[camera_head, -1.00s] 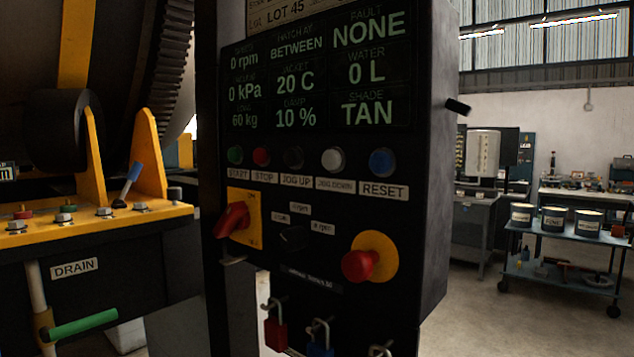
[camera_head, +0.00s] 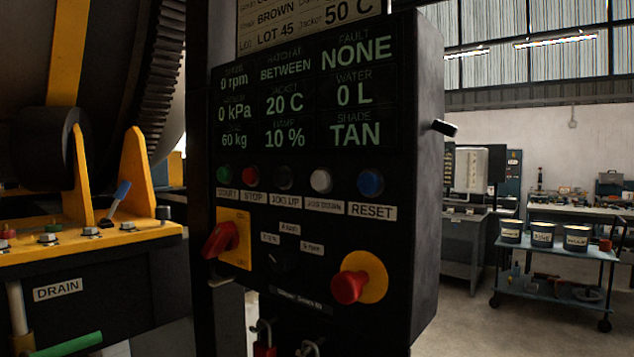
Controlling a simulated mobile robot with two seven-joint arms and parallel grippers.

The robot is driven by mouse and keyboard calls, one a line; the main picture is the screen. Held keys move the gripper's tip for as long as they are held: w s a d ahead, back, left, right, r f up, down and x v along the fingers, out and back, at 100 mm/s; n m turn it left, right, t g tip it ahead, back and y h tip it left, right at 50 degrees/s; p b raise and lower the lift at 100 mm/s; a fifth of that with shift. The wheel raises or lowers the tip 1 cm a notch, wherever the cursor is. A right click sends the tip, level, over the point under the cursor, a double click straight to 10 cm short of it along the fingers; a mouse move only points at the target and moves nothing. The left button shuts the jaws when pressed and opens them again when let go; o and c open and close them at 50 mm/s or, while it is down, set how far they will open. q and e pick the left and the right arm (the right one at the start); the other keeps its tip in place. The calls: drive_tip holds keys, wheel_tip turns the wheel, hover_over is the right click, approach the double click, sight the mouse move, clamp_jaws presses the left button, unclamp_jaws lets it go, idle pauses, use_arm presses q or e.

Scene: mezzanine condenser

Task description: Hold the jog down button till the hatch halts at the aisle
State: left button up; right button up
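The jog down button (camera_head: 321,180) is a round white button in the row on the dark control panel (camera_head: 400,230), above a label reading JOG DOWN. Nothing touches it. To its left are the black jog up button (camera_head: 285,178), the red stop button (camera_head: 250,176) and the green start button (camera_head: 224,174); to its right is the blue reset button (camera_head: 370,182). The display (camera_head: 305,90) reads hatch at BETWEEN, 0 rpm, 0 kPa, 20 C, 10 %, fault NONE, water 0 L, shade TAN. The hatch itself cannot be made out. Neither of my grippers is in view.
A red mushroom button on yellow (camera_head: 349,287) and a red rotary switch (camera_head: 221,240) stick out below the button row. Padlocks hang under the panel. A yellow drum frame (camera_head: 130,236) with a drain label stands left. A cart (camera_head: 560,258) with tins stands right, beyond open floor.

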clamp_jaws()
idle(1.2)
